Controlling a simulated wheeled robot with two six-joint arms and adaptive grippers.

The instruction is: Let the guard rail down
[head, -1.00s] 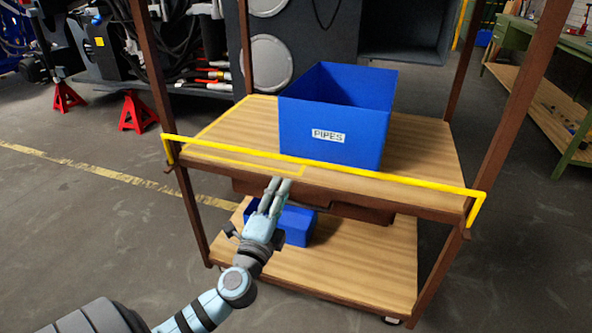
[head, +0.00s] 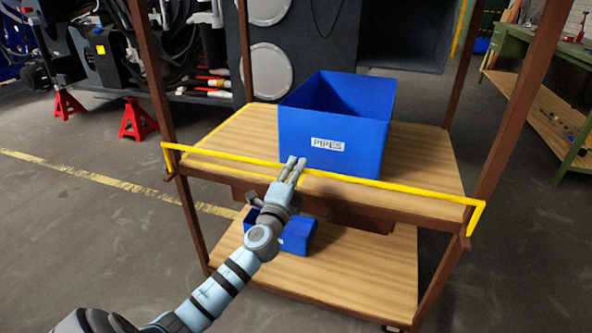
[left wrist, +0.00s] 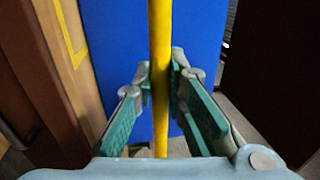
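The yellow guard rail (head: 400,187) runs across the front of the cart's upper shelf (head: 425,160), a little above its front edge. Its bent ends meet the cart at the front posts. My left gripper (head: 296,161) is at the rail, left of its middle. In the left wrist view the rail (left wrist: 160,60) runs upright between the two fingers (left wrist: 161,72), which stand on either side of it. The fingers look open, with narrow gaps beside the rail; contact is hard to judge. My right gripper is not in view.
A blue bin labelled PIPES (head: 330,150) stands on the upper shelf just behind the rail. A smaller blue bin (head: 297,232) sits on the lower shelf. Brown posts (head: 507,120) frame the cart. Floor at the left front is clear.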

